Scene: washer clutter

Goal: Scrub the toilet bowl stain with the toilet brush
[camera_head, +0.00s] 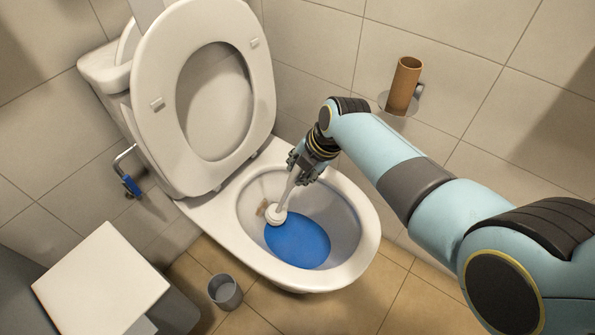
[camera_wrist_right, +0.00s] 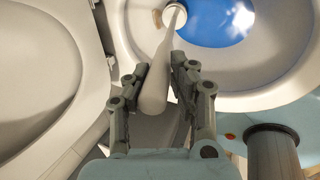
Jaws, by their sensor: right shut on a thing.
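The toilet (camera_head: 366,205) stands against the tiled wall with its lid and seat (camera_head: 150,100) raised. Blue water (camera_head: 297,241) lies in the bowl. A brown stain (camera_head: 262,207) marks the bowl's inner wall at the left. My right gripper (camera_head: 303,170) is over the bowl, shut on the handle of the white toilet brush (camera_head: 277,215). The brush head is down in the bowl, right beside the stain, at the water's edge. The right wrist view shows the brush handle (camera_wrist_right: 155,90) between the fingers and part of the stain (camera_wrist_right: 157,18) beside the head. My left gripper is out of view.
A grey cup-like holder (camera_head: 225,291) stands empty on the floor at the left of the toilet. A cardboard roll (camera_head: 404,86) is on a wall holder. A blue-handled valve (camera_head: 131,186) is on the wall. A white-topped cabinet (camera_head: 100,285) is at the lower left.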

